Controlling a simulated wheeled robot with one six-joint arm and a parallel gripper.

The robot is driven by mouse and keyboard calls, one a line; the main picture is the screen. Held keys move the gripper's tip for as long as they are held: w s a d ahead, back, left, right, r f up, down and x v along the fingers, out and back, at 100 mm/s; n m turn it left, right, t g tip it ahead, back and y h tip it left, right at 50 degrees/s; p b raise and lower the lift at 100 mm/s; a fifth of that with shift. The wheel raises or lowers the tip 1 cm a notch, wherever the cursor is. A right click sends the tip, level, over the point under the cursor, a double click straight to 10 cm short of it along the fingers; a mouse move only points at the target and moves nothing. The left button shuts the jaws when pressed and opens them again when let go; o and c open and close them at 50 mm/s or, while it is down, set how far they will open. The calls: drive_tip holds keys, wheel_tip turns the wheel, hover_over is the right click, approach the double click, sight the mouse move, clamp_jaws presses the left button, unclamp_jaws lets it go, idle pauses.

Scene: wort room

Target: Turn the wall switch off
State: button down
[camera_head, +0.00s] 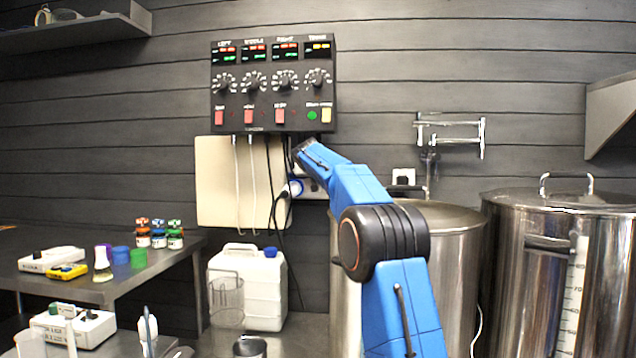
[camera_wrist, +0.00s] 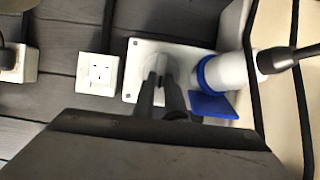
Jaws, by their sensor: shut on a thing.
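The wall switch is a white plate (camera_wrist: 132,84) on the dark plank wall, with a pale raised knob (camera_wrist: 161,63) at its middle. Its plate (camera_head: 313,192) also shows in the head view, below the control box and partly behind my arm. My gripper (camera_wrist: 160,82) is at the plate, its two dark fingers close together and shut on the knob. The fingertips partly cover the knob, so its exact turn is hard to read. In the head view my fingers are hidden by the arm.
A white and blue plug (camera_wrist: 222,80) with a black cable sits right beside the switch. A small white socket (camera_wrist: 98,73) is on its other side. The control box (camera_head: 272,85) hangs above. Steel kettles (camera_head: 550,270) stand at right; a white jug (camera_head: 262,285) stands below.

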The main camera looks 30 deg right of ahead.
drive_tip(key=shift+a, duration=0.1)
drive_tip(key=shift+w+a+f+n+g+h, duration=0.3)
drive_tip(key=shift+n+h, duration=0.95)
drive_tip(key=shift+n, duration=1)
drive_tip(key=shift+w+a+f+n+g+h, duration=0.15)
drive_tip(key=shift+a+f+n+h, duration=0.3)
drive_tip(key=shift+n+h, duration=1.25)
drive_tip(key=shift+w+a+f+n+g+h, duration=0.2)
drive_tip(key=shift+f+n+h, duration=0.45)
drive_tip(key=shift+n, duration=2.1)
drive_tip(key=shift+r, duration=0.1)
drive_tip(key=c, duration=1.8)
unclamp_jaws()
drive_tip(key=v, duration=1.7)
drive_tip(key=shift+a, duration=0.2)
